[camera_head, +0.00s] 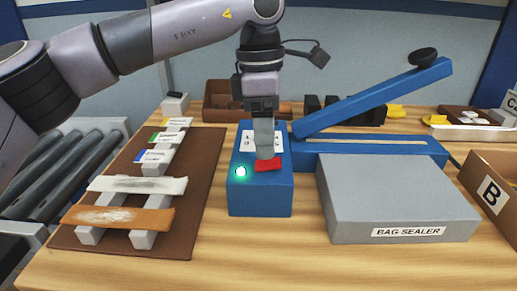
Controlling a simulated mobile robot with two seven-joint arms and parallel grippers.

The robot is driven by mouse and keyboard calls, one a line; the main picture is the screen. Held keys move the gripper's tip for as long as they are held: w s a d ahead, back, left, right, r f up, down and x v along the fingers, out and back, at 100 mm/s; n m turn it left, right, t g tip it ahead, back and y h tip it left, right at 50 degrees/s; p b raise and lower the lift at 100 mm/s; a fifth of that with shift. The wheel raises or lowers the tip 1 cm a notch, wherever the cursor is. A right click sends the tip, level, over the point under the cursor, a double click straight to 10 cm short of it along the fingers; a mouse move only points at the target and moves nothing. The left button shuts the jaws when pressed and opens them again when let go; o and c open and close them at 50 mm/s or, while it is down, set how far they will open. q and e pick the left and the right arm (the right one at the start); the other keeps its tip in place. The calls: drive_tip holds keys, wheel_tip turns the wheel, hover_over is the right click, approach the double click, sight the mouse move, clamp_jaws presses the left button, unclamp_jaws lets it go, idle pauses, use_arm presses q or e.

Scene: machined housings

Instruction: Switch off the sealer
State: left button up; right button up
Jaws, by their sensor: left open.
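The bag sealer has a grey body (396,195) labelled "BAG SEALER" and a blue sealing base (425,150) behind it. Its blue lever arm (380,97) with a black knob is raised toward the right. A blue control box (258,196) stands left of it, with a red rocker switch (268,165) and a glowing green lamp (241,171). My left gripper (264,153) points straight down, open, with its fingertips right at the red switch; I cannot tell whether they touch it. The gripper partly hides the white label behind it. My right gripper is not in view.
A brown board (198,205) at left holds grey blocks and two strips, one white and one orange. A brown tray (222,110) stands behind the control box. A cardboard box marked B (485,188) is at the right edge. The front of the wooden table is clear.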

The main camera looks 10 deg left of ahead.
sight(255, 164)
use_arm(q)
drive_tip(key=shift+w+a+r+y, duration=0.2)
drive_tip(key=shift+w+a+r, duration=0.2)
drive_tip(key=shift+a, duration=0.15)
drive_tip(key=shift+w+a+r+y, duration=0.25)
drive_tip(key=shift+a+r, duration=0.15)
drive_tip(key=shift+a, duration=0.1)
drive_tip(key=shift+a+f, duration=0.1)
drive_tip(key=shift+f, duration=0.15)
wheel_tip(255, 164, down, 6)
drive_tip(key=shift+f+b, duration=0.25)
drive_tip(key=shift+b, duration=0.2)
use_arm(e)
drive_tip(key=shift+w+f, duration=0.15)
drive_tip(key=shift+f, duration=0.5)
